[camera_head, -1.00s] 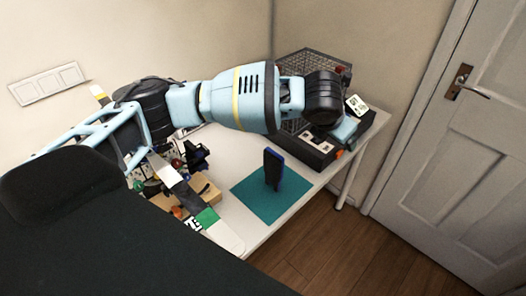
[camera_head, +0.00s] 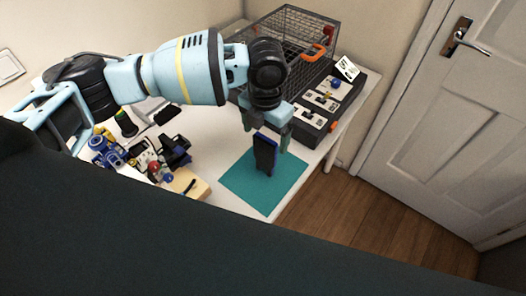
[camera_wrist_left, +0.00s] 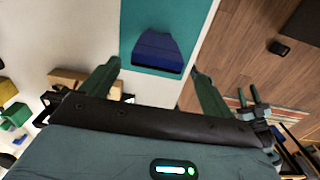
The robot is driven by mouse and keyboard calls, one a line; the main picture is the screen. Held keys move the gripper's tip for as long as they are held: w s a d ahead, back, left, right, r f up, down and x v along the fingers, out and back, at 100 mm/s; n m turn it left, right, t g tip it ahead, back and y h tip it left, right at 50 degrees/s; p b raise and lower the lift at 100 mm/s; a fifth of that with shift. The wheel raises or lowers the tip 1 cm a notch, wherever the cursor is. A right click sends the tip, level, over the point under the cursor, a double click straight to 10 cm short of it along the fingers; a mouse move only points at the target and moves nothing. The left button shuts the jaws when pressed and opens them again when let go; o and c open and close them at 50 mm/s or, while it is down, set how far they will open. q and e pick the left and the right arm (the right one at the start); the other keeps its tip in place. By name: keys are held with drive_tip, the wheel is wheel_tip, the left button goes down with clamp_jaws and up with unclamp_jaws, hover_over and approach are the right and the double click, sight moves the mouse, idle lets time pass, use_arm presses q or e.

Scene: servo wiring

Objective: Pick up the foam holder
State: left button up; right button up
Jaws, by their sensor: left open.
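The foam holder (camera_head: 265,157), a dark block with blue edges, stands upright on the teal mat (camera_head: 247,192). It also shows in the left wrist view (camera_wrist_left: 158,45), ahead of the jaws and roughly centred between the fingertips. My left gripper (camera_head: 266,138) points down just behind and above the holder in the head view, its fingers spread to either side. In the left wrist view the left gripper (camera_wrist_left: 155,68) is open and empty. I cannot tell whether either finger touches the holder. My right gripper is in neither current view.
A wire basket (camera_head: 290,42) and a black case with white panels (camera_head: 318,105) stand at the back right. Several small parts and a wooden block (camera_head: 187,184) lie left of the mat. The table's edge runs close along the mat's right side.

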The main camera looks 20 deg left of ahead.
sight(265, 149)
use_arm(q)
drive_tip(key=shift+f, duration=0.95)
drive_tip(key=shift+w+a+f, duration=0.1)
drive_tip(key=shift+w+f, duration=0.1)
drive_tip(key=shift+f, duration=1.25)
drive_tip(key=shift+w+a+f, duration=0.1)
drive_tip(key=shift+w+f, duration=0.1)
drive_tip(key=shift+f, duration=1.2)
drive_tip(key=c, duration=1)
drive_tip(key=shift+r, duration=0.15)
drive_tip(key=shift+c, duration=0.2)
